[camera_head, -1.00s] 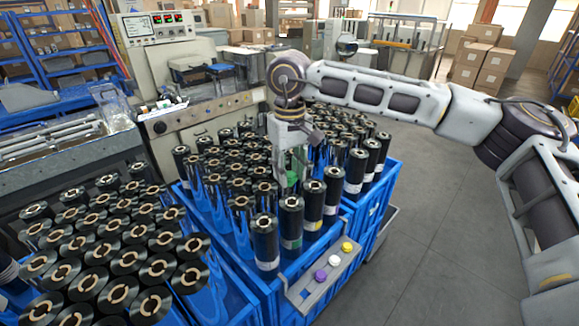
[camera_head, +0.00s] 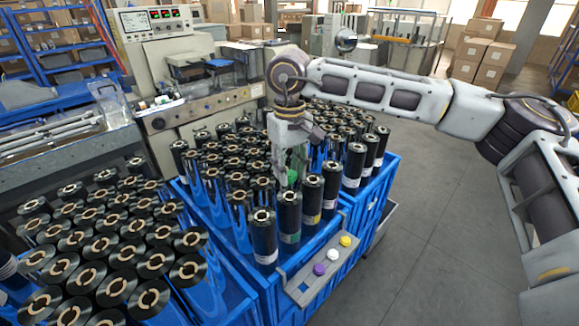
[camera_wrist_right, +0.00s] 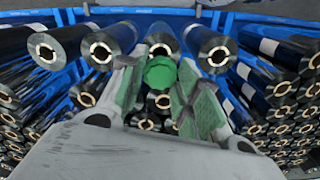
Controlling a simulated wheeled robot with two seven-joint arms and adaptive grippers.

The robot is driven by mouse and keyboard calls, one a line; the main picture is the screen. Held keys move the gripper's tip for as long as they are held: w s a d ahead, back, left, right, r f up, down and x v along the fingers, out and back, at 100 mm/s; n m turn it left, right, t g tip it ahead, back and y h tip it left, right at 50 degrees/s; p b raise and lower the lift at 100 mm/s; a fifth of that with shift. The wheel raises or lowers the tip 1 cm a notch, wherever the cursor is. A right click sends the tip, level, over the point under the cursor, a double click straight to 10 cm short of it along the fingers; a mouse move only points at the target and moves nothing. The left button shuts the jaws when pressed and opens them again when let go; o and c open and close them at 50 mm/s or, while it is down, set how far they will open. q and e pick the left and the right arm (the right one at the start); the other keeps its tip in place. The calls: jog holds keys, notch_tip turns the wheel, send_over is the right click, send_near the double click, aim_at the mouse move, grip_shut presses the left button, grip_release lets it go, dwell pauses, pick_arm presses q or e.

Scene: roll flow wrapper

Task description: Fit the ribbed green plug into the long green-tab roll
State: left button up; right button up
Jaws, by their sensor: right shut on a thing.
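My right gripper (camera_head: 293,163) points down over the front part of the blue roll bin, shut on the ribbed green plug (camera_head: 292,178). In the right wrist view the green plug (camera_wrist_right: 160,73) sits between the two green-padded fingers. A tall black roll with a green tab (camera_head: 290,216) stands upright in the bin's front row, just in front of and below the plug in the head view. The plug appears close behind its top, apart from its hole as far as I can tell. In the wrist view I cannot tell which roll has the green tab. My left gripper is out of view.
Neighbouring rolls stand close on both sides, including one with a yellow tab (camera_head: 312,200). A grey ledge (camera_head: 298,290) at the bin's front holds purple (camera_head: 319,269), white (camera_head: 333,255) and yellow (camera_head: 345,241) plugs. Another packed bin is at left. Open floor (camera_head: 440,240) lies at right.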

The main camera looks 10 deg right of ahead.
aim_at(290, 172)
jog(key=shift+f+b, duration=1.1)
jog(key=shift+f, duration=1.35)
jog(key=shift+b, duration=0.4)
dwell(0.3)
jog(key=shift+r+p, duration=0.3)
jog(key=shift+r, duration=0.5)
dwell(0.3)
dwell(1.5)
jog(key=shift+r, duration=0.75)
dwell(0.3)
dwell(1.2)
